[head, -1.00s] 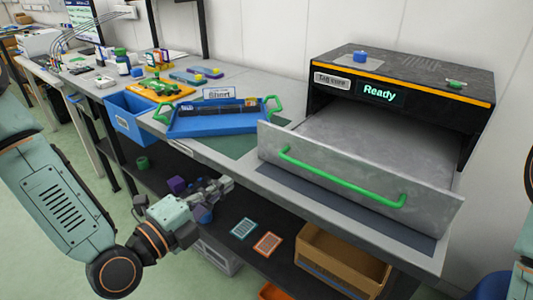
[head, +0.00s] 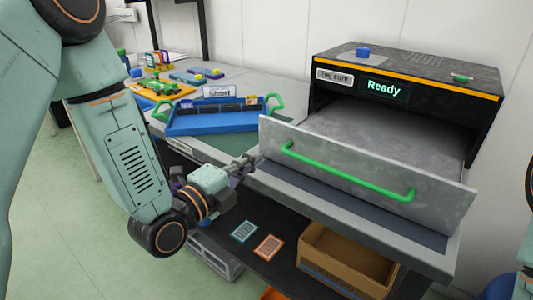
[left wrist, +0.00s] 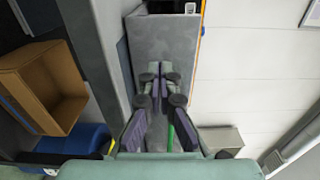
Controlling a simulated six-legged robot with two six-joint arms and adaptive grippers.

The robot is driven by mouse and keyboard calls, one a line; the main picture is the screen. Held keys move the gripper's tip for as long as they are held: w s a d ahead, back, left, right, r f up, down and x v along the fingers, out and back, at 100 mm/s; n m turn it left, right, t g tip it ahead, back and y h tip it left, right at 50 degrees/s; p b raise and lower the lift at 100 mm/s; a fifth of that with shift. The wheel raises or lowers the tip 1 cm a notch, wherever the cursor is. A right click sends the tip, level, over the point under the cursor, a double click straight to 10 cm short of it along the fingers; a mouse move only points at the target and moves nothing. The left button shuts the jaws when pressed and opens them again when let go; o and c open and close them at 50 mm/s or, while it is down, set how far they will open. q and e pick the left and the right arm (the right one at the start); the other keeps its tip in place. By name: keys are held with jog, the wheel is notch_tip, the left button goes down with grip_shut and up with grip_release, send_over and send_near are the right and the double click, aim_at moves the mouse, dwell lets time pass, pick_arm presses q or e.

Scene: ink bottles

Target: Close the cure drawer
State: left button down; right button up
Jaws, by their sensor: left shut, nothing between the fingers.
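The cure drawer (head: 375,160) is a grey metal tray pulled out of the black cure machine (head: 400,68), whose display reads "Ready". Its front panel (head: 440,207) carries a long green handle (head: 345,175). My left gripper (head: 248,163) is shut and empty, just left of the left end of the drawer front in the head view; whether it touches the panel I cannot tell. In the left wrist view the closed fingers (left wrist: 160,72) point along the grey drawer (left wrist: 160,45), with a bit of green handle (left wrist: 171,137) beside them. My right gripper is not in view.
A blue tray (head: 200,128) with green handles stands on the bench left of the drawer. Below, a shelf holds a cardboard box (head: 345,262) and two small cards (head: 268,247). A blue button (head: 362,52) and a green one sit on the machine.

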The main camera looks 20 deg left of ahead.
aim_at(275, 144)
pick_arm(q)
jog(key=shift+b+x, duration=0.5)
jog(key=shift+x, duration=2.25)
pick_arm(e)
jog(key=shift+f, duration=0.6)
